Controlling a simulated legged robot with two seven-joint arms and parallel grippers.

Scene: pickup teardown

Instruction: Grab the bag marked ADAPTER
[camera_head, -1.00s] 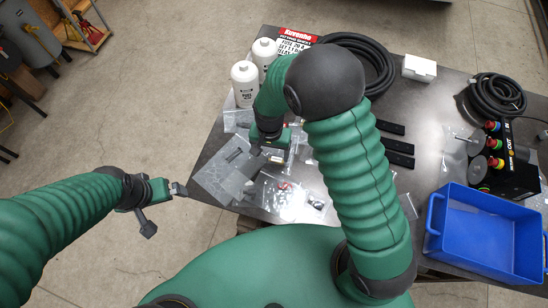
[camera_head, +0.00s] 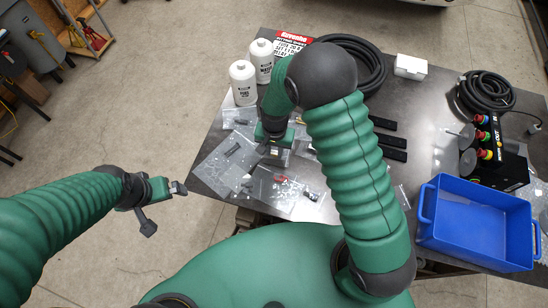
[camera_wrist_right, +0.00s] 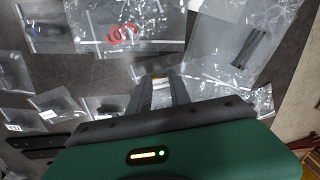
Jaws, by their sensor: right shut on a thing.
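Several clear plastic bags of small parts lie at the table's near left corner; no ADAPTER marking is legible. One bag with red parts (camera_head: 284,187) also shows in the right wrist view (camera_wrist_right: 122,32). Another bag with dark rod-like parts (camera_head: 229,160) also shows there (camera_wrist_right: 250,45). My right gripper (camera_head: 267,147) is low among the bags, its fingers (camera_wrist_right: 160,82) pointing down. It is shut on what looks like a clear bag, mostly hidden by the fingers. My left gripper (camera_head: 180,188) hangs off the table's left edge, empty; its jaw gap is unclear.
Two white bottles (camera_head: 243,83) stand behind the bags. A black hose coil (camera_head: 362,65), a white box (camera_head: 411,66) and dark strips (camera_head: 391,140) lie farther back. A blue bin (camera_head: 475,225) stands at right, beside a black control box (camera_head: 495,160).

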